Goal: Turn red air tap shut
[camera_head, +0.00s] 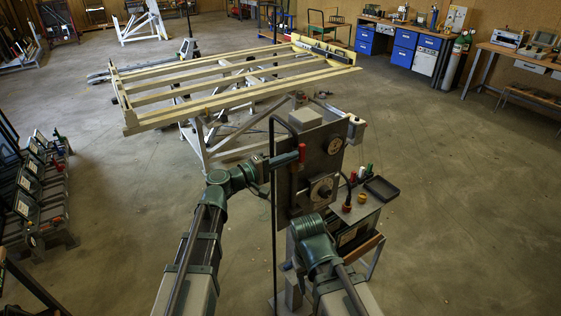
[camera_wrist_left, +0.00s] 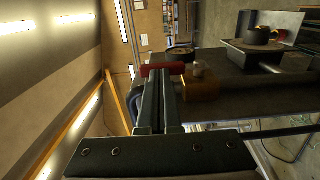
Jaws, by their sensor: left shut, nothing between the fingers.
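In the left wrist view the red handle (camera_wrist_left: 162,68) lies across the view just beyond my fingertips, beside a brass-coloured body (camera_wrist_left: 200,88). My left gripper (camera_head: 286,159) reaches in from the left, close to the handle. Its fingers (camera_wrist_left: 157,84) are together and empty; whether they touch the handle I cannot tell. My right arm comes up in front of the panel's lower part; its gripper is hidden.
A thin dark upright rod (camera_head: 273,220) stands left of the panel. A black tray (camera_head: 381,188) and small coloured-handled items stand on a surface to the right. A large slatted wooden frame (camera_head: 225,90) on a stand is behind. Open floor lies to the right.

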